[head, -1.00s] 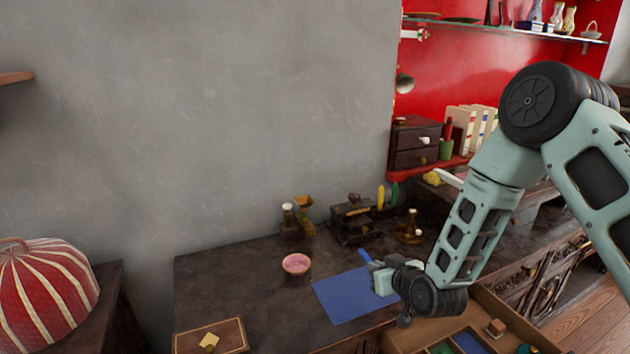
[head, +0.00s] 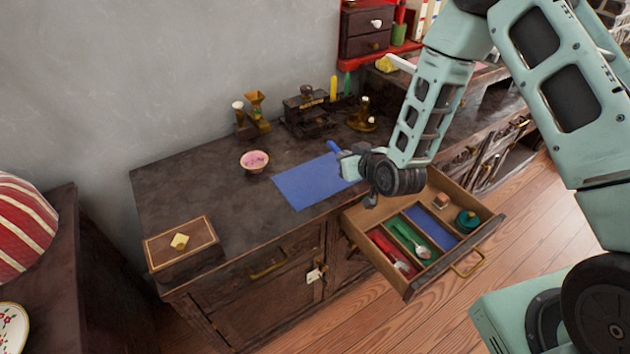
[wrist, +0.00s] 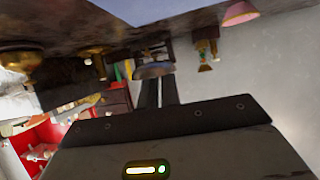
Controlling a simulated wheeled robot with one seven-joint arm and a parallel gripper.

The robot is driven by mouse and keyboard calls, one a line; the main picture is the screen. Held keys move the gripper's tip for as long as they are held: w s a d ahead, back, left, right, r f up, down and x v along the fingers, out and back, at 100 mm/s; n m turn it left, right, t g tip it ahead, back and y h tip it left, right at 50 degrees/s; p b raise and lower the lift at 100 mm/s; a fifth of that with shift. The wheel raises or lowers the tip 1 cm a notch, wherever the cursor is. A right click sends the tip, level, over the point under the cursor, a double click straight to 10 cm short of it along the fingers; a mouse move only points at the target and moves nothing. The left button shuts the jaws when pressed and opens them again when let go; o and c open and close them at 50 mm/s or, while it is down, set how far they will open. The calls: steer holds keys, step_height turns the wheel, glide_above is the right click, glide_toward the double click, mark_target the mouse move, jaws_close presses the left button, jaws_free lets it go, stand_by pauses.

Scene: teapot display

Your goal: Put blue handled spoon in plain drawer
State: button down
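The blue handled spoon shows in the head view as a blue handle (head: 333,147) sticking out past my gripper (head: 346,160), above the back right of the blue mat (head: 305,184). In the wrist view a greyish rounded piece (wrist: 153,71) lies across the tips of my gripper (wrist: 158,84), whose fingers are close together on it. An open drawer (head: 418,285) is below and right of my gripper. It has red, green and blue lined compartments and a plain wood section (head: 436,214). Spoons lie in the red and green ones; the blue one looks empty.
The plain section holds a small wooden block (head: 441,201) and a teal round object (head: 467,219). A pink-filled bowl (head: 254,161), a wooden box (head: 181,243) and brass items (head: 255,115) stand on the counter (head: 215,190). A closed drawer with a brass handle (head: 268,270) is below.

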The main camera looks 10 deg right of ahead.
steer(key=r+n+y, duration=0.1)
steer(key=y, duration=0.1)
glide_above(321, 187)
steer(key=shift+r+b, duration=0.1)
steer(key=shift+b, duration=0.2)
step_height(321, 187, down, 10)
steer(key=shift+r, duration=0.2)
steer(key=shift+f, duration=0.1)
steer(key=shift+f, duration=0.15)
steer(key=c, duration=1.6)
jaws_free()
steer(key=shift+s, duration=0.15)
